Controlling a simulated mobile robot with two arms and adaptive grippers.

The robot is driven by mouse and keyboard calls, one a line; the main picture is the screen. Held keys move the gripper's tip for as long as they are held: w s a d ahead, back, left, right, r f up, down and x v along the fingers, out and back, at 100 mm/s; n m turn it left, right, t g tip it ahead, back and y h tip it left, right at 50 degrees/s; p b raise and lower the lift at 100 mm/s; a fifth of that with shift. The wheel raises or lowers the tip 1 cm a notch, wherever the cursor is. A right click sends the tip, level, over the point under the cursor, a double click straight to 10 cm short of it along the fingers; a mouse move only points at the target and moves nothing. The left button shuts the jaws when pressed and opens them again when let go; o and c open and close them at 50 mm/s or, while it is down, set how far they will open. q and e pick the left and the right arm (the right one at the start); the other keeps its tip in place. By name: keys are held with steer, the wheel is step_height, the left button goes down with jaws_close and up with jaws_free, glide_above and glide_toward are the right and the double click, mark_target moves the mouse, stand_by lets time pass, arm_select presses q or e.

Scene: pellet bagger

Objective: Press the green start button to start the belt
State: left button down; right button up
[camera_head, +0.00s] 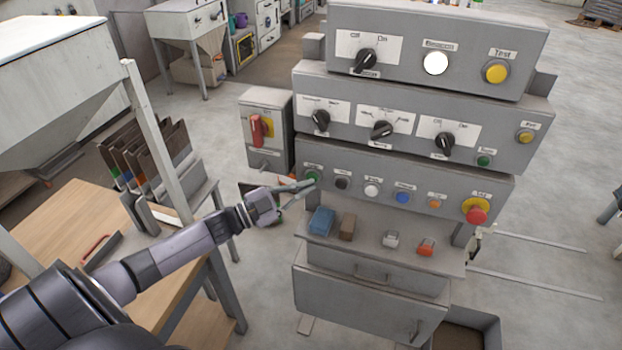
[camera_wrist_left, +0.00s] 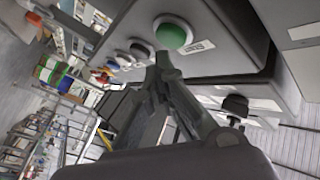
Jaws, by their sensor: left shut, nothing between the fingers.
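The grey control panel stands in front of me in stacked rows. The green start button (camera_head: 312,177) is at the left end of its lower button row (camera_head: 420,196), partly behind my fingertips. My left gripper (camera_head: 308,185) reaches in from the left, shut and empty, with its tips right by the button. In the left wrist view the green button (camera_wrist_left: 174,34) is large, just beyond and above the shut fingertips (camera_wrist_left: 164,62). I cannot tell whether they touch it. My right gripper is not in view.
Beside the green button sit a black button (camera_head: 342,184), a white one (camera_head: 372,190) and a blue one (camera_head: 403,197). A red emergency stop (camera_head: 476,215) is at the right end. A red-handled switch box (camera_head: 264,130) stands left. A shelf (camera_head: 345,245) below holds small objects.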

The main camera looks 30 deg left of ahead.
arm_select(q)
steer(key=shift+w+a, duration=0.1)
steer(key=shift+w, duration=0.3)
steer(key=shift+w+a+b, duration=0.1)
steer(key=shift+w+b, duration=0.2)
steer(key=shift+b, duration=0.05)
stand_by(0.4)
steer(key=shift+s+d+p, duration=0.2)
steer(key=shift+s+p, duration=0.4)
steer(key=shift+s, duration=0.15)
steer(key=s+d+p, duration=0.1)
steer(key=s+p, duration=0.3)
steer(key=s, duration=0.2)
steer(key=shift+d, duration=0.2)
